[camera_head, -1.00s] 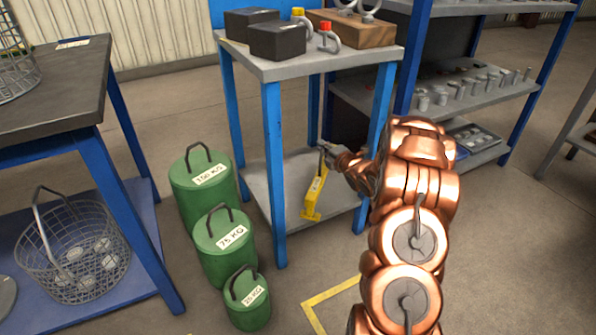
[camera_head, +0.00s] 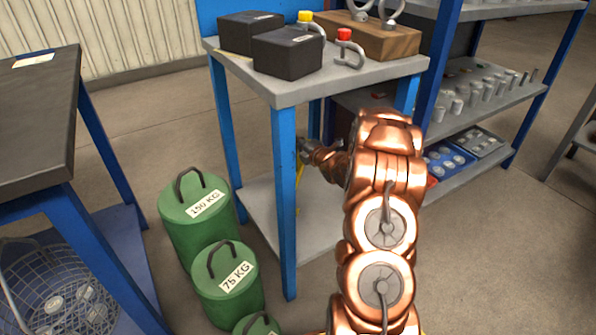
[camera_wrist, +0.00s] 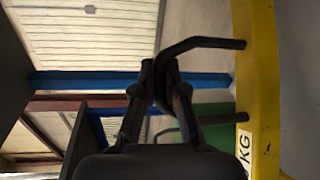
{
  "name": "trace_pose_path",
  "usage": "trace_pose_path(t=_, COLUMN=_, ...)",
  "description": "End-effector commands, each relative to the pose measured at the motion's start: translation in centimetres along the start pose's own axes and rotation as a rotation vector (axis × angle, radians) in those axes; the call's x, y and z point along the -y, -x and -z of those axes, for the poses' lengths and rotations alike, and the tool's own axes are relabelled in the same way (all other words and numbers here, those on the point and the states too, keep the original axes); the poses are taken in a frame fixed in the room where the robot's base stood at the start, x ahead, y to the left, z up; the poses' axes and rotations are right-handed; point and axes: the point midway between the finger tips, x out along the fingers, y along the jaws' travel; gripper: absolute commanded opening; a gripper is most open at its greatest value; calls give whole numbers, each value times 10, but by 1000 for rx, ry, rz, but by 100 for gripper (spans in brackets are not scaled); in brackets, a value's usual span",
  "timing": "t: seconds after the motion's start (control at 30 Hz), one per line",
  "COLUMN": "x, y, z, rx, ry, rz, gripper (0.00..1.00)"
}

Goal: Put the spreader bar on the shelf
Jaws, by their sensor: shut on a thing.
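The yellow spreader bar (camera_wrist: 256,90) has a dark handle (camera_wrist: 203,42) and a white label ending in KG. My gripper (camera_wrist: 160,82) is shut on that handle in the wrist view. In the head view, my gripper (camera_head: 305,148) is beneath the table top, and only a thin strip of the bar (camera_head: 298,172) shows, mostly hidden behind a blue leg. The bar hangs over the grey lower shelf (camera_head: 325,222) of the blue-legged table. Whether it touches that shelf is hidden.
The table top (camera_head: 290,90) above holds black blocks, shackles and a wooden block. Green weights (camera_head: 195,215) stand on the floor left of the front leg. A blue rack (camera_head: 480,95) with metal parts is behind right. A workbench (camera_head: 35,130) is at left.

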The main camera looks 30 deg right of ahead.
Motion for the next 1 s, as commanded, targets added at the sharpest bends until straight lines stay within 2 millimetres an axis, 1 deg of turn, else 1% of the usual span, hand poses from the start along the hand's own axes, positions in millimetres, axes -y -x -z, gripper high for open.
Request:
trace_pose_path(t=0.03, x=6, y=2, z=-7, rx=12, ry=-1, rz=-3, gripper=0)
trace_pose_path(t=0.13, x=22, y=5, z=-15, rx=26, ry=-5, rz=0, gripper=0)
trace_pose_path(t=0.3, x=48, y=4, z=-16, rx=33, ry=-5, rz=3, gripper=0)
trace_pose_path(t=0.4, x=56, y=2, z=-15, rx=34, ry=-4, rz=1, gripper=0)
trace_pose_path(t=0.57, x=61, y=0, z=-13, rx=32, ry=-3, rz=-1, gripper=0)
trace_pose_path(t=0.83, x=90, y=-4, z=-6, rx=29, ry=-4, rz=1, gripper=0)
trace_pose_path(t=0.9, x=94, y=-5, z=-5, rx=29, ry=-3, rz=1, gripper=0)
trace_pose_path(t=1.0, x=94, y=-5, z=-5, rx=28, ry=-2, rz=0, gripper=0)
